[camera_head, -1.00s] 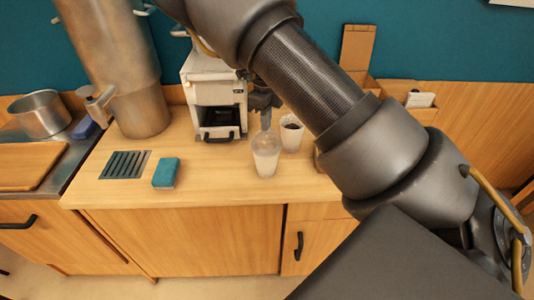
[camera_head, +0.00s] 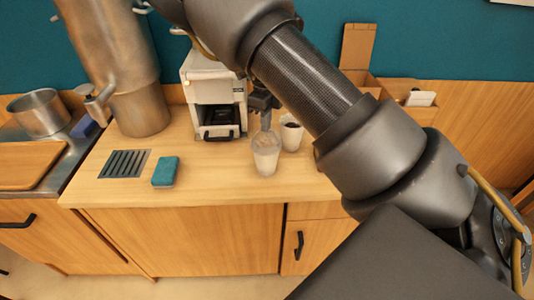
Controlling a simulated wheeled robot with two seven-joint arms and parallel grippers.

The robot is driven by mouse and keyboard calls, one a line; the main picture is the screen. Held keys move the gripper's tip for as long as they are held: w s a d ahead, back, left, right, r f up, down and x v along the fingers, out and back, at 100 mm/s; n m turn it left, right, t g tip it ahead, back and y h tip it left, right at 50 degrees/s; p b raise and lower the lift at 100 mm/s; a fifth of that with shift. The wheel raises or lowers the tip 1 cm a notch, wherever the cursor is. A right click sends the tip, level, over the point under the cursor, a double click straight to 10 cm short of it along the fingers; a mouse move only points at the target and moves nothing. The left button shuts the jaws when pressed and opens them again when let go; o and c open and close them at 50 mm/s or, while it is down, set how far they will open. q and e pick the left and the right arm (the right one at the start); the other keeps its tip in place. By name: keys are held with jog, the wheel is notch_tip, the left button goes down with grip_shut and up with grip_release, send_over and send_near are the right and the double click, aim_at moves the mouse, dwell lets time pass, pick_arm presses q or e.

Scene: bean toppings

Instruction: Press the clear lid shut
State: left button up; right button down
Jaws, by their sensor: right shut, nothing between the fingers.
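A clear cup (camera_head: 265,160) with pale contents stands upright on the wooden counter. A clear lid (camera_head: 266,141) is at its top; whether it is seated all round is too small to tell. My right gripper (camera_head: 265,126) points down, shut and empty, directly above the lid, touching it or very close. My right arm comes in from the right and hides part of the counter behind it. My left gripper is not in view.
A second cup (camera_head: 291,135) with dark contents stands close to the right. A white machine (camera_head: 215,95) is behind. A teal sponge (camera_head: 166,172), a drain grate (camera_head: 125,164) and a large metal dispenser (camera_head: 135,90) are to the left. The front counter is clear.

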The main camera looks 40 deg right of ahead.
jog(key=shift+f, duration=0.4)
jog(key=shift+r, duration=0.15)
notch_tip(320, 180, up, 5)
jog(key=p, duration=0.3)
jog(key=shift+f, duration=0.2)
jog(key=shift+f, duration=0.1)
